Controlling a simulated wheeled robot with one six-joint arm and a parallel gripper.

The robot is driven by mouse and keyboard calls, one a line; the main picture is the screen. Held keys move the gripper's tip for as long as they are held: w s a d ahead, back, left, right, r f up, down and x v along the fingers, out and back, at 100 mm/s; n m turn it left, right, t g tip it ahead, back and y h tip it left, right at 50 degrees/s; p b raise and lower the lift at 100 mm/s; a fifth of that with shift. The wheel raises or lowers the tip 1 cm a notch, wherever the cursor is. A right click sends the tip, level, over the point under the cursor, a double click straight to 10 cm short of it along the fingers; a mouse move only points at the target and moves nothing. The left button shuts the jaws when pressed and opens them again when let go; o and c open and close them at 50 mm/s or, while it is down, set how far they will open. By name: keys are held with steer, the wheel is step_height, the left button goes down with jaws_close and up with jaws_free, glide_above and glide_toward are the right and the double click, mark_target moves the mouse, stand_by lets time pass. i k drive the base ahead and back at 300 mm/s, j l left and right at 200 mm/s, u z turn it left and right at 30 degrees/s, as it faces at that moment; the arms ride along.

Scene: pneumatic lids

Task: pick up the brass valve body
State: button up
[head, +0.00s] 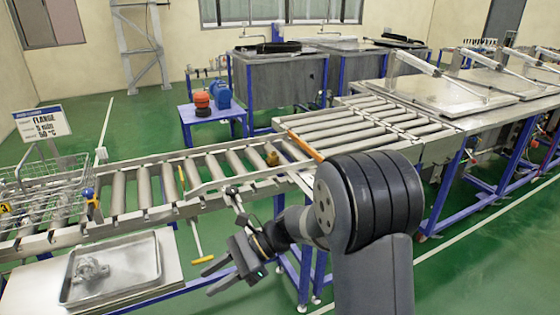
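A small brass-coloured piece (272,155), which looks like the brass valve body, stands on the roller conveyor (145,193) near its right end, by the side rail. It is too small to make out its shape well. My gripper (205,281) is in front of the conveyor, to the lower left of the brass piece and well apart from it. Its two fingers point left and are spread, with nothing between them. My own arm fills the lower right of the view.
A metal tray (148,262) with a grey metal part (90,270) lies at lower left. A wire basket (40,200) and sign (42,124) are at left. A yellow-handled rod (194,238) hangs by the conveyor. An orange bar (305,146) crosses its right end.

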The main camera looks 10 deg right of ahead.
mark_target(272, 160)
steer(key=i+l+z, duration=0.2)
steer(key=z, duration=0.2)
steer(key=i+z, duration=0.4)
steer(key=i+l+z, duration=0.1)
steer(key=i+z, duration=0.55)
steer(key=i, duration=0.25)
steer(key=i+u, duration=0.15)
steer(key=u, duration=0.35)
steer(key=i+u, duration=0.2)
steer(key=u, duration=0.25)
steer(key=i+j+u, duration=0.15)
steer(key=i+u, duration=0.15)
steer(key=u, duration=0.2)
steer(key=i+j, duration=0.1)
steer(key=i, duration=0.05)
